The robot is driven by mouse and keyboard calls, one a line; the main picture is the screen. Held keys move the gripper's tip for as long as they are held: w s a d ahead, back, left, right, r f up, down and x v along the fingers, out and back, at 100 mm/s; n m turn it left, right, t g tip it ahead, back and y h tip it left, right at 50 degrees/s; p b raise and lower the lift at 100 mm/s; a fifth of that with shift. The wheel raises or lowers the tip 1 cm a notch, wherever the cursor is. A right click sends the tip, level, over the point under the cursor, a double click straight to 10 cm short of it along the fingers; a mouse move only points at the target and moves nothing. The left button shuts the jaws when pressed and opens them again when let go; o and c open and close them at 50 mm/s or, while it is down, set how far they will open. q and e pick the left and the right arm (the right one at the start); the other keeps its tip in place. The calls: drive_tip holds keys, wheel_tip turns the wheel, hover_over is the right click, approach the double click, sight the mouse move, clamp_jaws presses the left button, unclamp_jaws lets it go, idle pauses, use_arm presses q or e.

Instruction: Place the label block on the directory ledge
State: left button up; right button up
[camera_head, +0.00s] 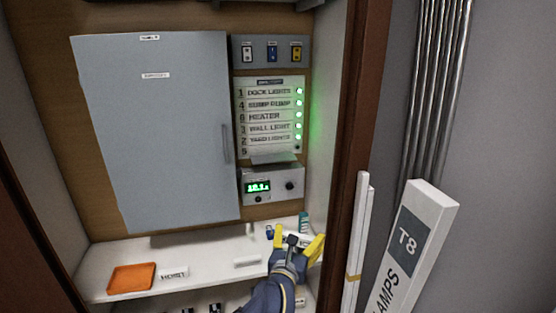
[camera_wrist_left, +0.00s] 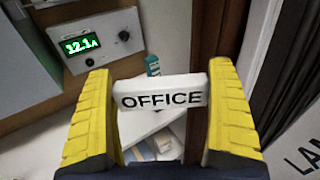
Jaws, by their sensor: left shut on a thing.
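My left gripper (camera_head: 296,246) is in the lower right of the cabinet, above the shelf. In the left wrist view its yellow fingers (camera_wrist_left: 161,105) are shut on a white label block (camera_wrist_left: 161,93) reading OFFICE, held lengthwise between the tips. In the head view the block is mostly hidden by the gripper. The directory (camera_head: 270,115) hangs on the back wall above, with several named rows and a bottom row "5" without a name. A grey ledge (camera_head: 273,159) juts out at its lower edge. My right gripper is not in view.
A meter box (camera_head: 258,187) with a green display sits below the directory. A grey panel door (camera_head: 160,130) is left of it. A HOIST block (camera_head: 174,274) and orange tray (camera_head: 132,278) lie on the shelf (camera_head: 215,258). The cabinet's wooden edge (camera_head: 358,110) stands right; a T8 lamp box (camera_head: 412,240) is outside.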

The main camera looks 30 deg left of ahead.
use_arm(q)
drive_tip(key=w+a+r+n+g+y, duration=0.1)
drive_tip(key=w+a+r+n+y, duration=0.1)
drive_tip(key=w+a+r, duration=0.6)
drive_tip(key=w+a+r+n+g+y, duration=0.2)
drive_tip(key=w+a+r, duration=0.6)
drive_tip(key=r, duration=0.5)
drive_tip(key=w+a+r+n+g+y, duration=0.1)
drive_tip(key=w+a+r+y, duration=0.3)
drive_tip(key=w+a+r, duration=0.4)
drive_tip(key=shift+w+a+r+n+g, duration=0.15)
drive_tip(key=shift+w+r+n, duration=0.15)
drive_tip(key=shift+r, duration=0.4)
drive_tip(key=shift+w+d+r+n+g, duration=0.15)
drive_tip(key=shift+r+n, duration=0.25)
drive_tip(key=shift+r, duration=0.3)
drive_tip(key=f, duration=1.9)
drive_tip(key=shift+a+f, duration=0.2)
drive_tip(key=shift+f, duration=0.05)
drive_tip(key=o, duration=0.9)
drive_tip(key=shift+f, duration=0.1)
